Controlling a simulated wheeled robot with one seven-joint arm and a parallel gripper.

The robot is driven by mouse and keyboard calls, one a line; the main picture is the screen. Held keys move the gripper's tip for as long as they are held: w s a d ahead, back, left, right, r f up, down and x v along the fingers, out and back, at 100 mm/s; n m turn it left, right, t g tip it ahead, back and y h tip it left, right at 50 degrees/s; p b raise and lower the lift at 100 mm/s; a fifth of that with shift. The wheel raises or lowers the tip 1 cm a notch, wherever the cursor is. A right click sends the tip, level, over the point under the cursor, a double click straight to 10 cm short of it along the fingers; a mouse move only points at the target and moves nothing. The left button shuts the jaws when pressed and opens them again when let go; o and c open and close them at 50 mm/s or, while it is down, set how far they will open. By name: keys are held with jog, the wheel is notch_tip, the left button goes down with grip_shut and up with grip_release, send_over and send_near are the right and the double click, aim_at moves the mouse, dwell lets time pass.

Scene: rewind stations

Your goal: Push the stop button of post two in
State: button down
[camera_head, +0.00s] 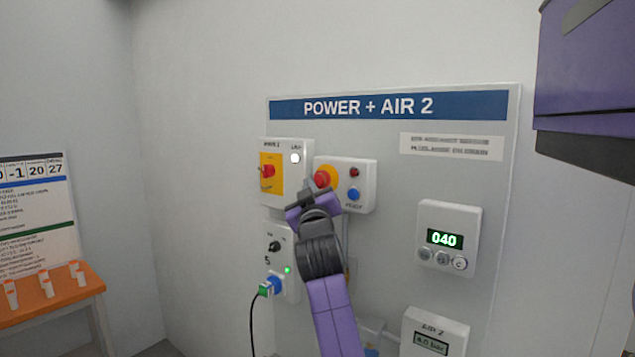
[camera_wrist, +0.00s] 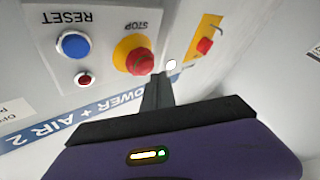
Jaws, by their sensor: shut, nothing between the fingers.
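The stop button is a red cap on a yellow collar (camera_head: 325,177), on a white box of the panel headed POWER + AIR 2. In the wrist view the stop button (camera_wrist: 140,61) appears upside down, labelled STOP. My gripper (camera_head: 315,194) is just below the button in the head view, its fingers mostly hidden by its own body. In the wrist view my gripper (camera_wrist: 158,80) has its fingers together and empty, the tips close beside the red cap. I cannot tell whether they touch it.
On the same box are a blue reset button (camera_head: 353,194) and a small red lamp (camera_head: 354,172). A yellow-plated red switch (camera_head: 268,172) with a lit white lamp is left. A plugged connector (camera_head: 270,287) with a cable sits lower. A display box (camera_head: 448,235) reads 040.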

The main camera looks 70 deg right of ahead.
jog(key=shift+s+d, duration=0.1)
jog(key=shift+d, duration=0.25)
jog(key=shift+s+d, duration=0.2)
jog(key=shift+d, duration=0.4)
dwell(0.8)
jog(key=shift+a, duration=0.1)
jog(key=shift+w+a, duration=0.25)
jog(key=shift+a, duration=0.6)
jog(key=a, duration=0.2)
jog(key=w+a, duration=0.1)
jog(key=a, duration=0.2)
jog(key=shift+w, duration=0.1)
dwell(0.9)
